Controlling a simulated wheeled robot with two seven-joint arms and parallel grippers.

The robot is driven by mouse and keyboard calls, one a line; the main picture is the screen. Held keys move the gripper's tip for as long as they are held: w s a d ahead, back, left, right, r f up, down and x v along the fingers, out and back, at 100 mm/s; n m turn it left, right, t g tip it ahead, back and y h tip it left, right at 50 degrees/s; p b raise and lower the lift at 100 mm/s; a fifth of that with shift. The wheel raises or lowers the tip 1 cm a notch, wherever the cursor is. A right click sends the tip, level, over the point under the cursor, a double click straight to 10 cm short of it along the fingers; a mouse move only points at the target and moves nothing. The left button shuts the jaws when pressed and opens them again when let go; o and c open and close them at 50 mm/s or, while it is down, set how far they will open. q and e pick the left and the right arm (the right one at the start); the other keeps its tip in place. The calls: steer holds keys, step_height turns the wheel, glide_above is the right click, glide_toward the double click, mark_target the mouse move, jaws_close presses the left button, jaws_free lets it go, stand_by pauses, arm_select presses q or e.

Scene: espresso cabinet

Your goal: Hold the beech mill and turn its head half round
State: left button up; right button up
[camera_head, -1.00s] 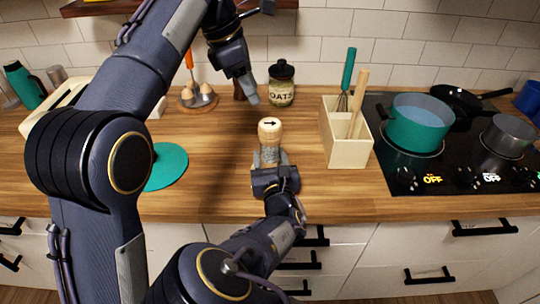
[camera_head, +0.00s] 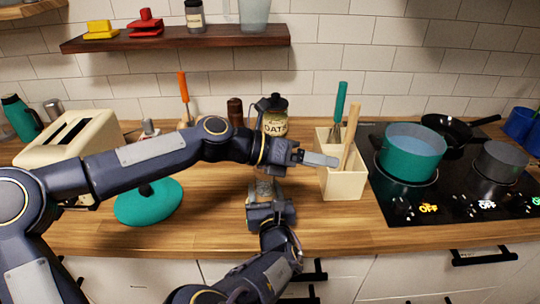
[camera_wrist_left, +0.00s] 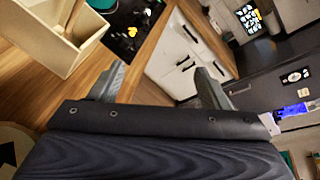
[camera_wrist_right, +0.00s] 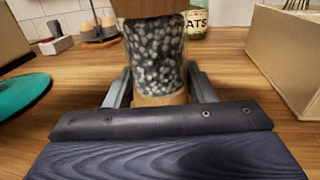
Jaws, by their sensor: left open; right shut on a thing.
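The beech mill (camera_head: 264,188) stands upright on the wooden counter, with dark peppercorns showing in its clear body in the right wrist view (camera_wrist_right: 156,55). My right gripper (camera_head: 267,208) is shut on its lower part; the fingers flank the mill in the right wrist view (camera_wrist_right: 160,88). My left gripper (camera_head: 322,160) is open and empty, pointing right past the mill, beside the utensil box. My left arm hides the mill's head in the head view. A pale round top with a black arrow, seemingly the mill's head (camera_wrist_left: 12,146), shows at the left wrist view's lower left edge.
The utensil box (camera_head: 343,185) with a whisk and a wooden handle stands close to my left gripper. Behind are an oats jar (camera_head: 275,122) and a dark brown mill (camera_head: 235,111). The hob with a teal pot (camera_head: 410,155) is right; a teal lid (camera_head: 148,203) and toaster are left.

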arm_select(q)
steer(key=w+a+n+t, duration=0.2)
steer(key=a, duration=0.1)
steer(key=w+a+n+t, duration=0.2)
steer(key=a, duration=0.2)
steer(key=w+a+n+t, duration=0.1)
steer(key=w+a+t, duration=0.1)
steer(key=w+a, duration=0.1)
steer(key=shift+a+r+n+t, duration=0.35)
steer(key=shift+n+t, duration=0.05)
steer(key=s+a+f+m+t+y, duration=0.2)
steer(key=s+a+f+m+t, duration=0.35)
steer(key=s+a, duration=0.2)
steer(key=x, duration=1.2)
steer(key=shift+d+r, duration=0.15)
steer(key=shift+d, duration=0.25)
steer(key=c, duration=1)
steer(key=shift+o, duration=0.2)
steer(key=shift+g+h, duration=0.35)
steer(key=shift+h, duration=0.15)
